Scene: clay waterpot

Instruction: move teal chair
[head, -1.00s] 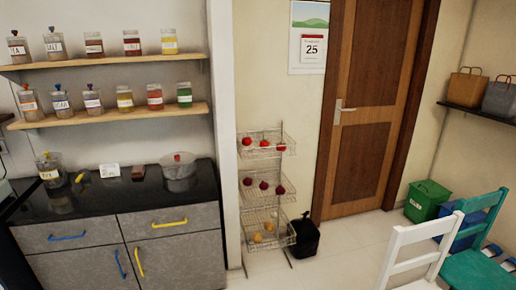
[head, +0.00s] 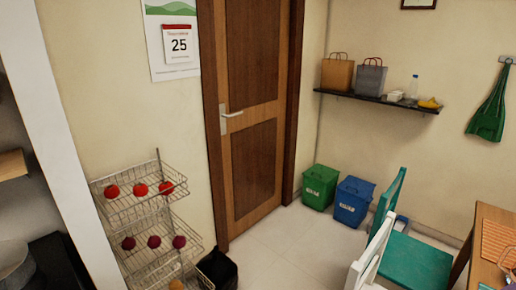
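The teal chair (head: 416,262) stands at the lower right in the head view, with its flat seat showing and its backrest on the seat's left side. A white chair (head: 371,255) stands in front of it and to its left, cut off by the bottom edge. A wooden table (head: 489,222) is just right of the teal chair. Neither of my grippers shows in the view.
Green (head: 320,187) and blue (head: 352,201) bins stand against the wall behind the chairs. A wire rack (head: 150,208) with fruit and a black bin (head: 218,270) are at the left. Tiled floor (head: 275,245) is free before the closed door (head: 254,110).

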